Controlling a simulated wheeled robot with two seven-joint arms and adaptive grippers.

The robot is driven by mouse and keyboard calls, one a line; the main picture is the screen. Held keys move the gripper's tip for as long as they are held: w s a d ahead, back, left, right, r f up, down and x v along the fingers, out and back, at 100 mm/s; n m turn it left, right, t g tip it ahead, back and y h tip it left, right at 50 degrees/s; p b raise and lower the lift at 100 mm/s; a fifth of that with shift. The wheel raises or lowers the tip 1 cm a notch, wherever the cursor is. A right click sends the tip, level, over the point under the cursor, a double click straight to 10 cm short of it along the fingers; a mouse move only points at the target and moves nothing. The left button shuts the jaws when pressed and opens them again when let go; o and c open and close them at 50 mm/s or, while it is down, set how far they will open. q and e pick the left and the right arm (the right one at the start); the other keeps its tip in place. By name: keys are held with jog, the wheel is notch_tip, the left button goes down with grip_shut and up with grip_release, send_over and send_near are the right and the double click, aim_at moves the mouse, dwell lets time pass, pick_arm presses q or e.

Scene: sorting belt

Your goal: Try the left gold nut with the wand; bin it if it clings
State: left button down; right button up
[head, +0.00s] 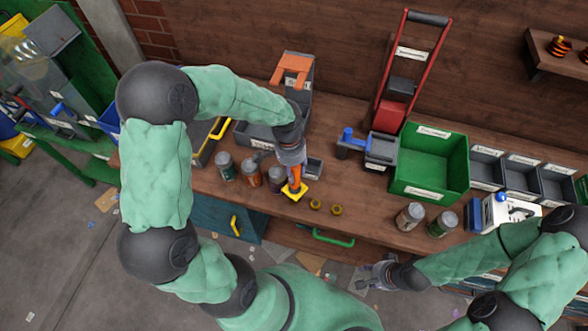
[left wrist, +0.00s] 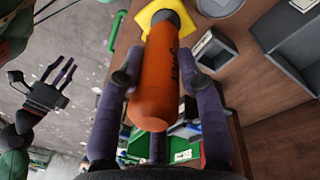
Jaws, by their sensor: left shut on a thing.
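My left gripper (head: 297,168) is shut on the orange handle of the wand (head: 296,176).
A green bin (head: 456,165) stands right of the nuts, with grey bins (head: 520,175) beyond it. Several jars stand left of the wand; two more jars (head: 410,216) stand at the front right. A red hand-truck-like frame (head: 377,80) is at the back.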

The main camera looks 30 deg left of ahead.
pick_arm(q)
jog(key=shift+r, duration=0.15)
dwell(0.4)
jog(key=shift+r+p, duration=2.7)
jog(key=shift+r, duration=0.7)
jog(key=shift+r+g+h+p, duration=0.4)
jog(key=shift+r+g+p, duration=1.1)
jog(key=shift+p, duration=1.7)
jog(key=shift+r+g+p, duration=0.5)
jog(key=shift+g+p, duration=0.5)
jog(key=shift+p, duration=0.25)
jog(key=shift+r+g+h+p, duration=0.4)
jog(key=shift+r+g+p, duration=0.05)
jog(key=shift+g+p, duration=0.15)
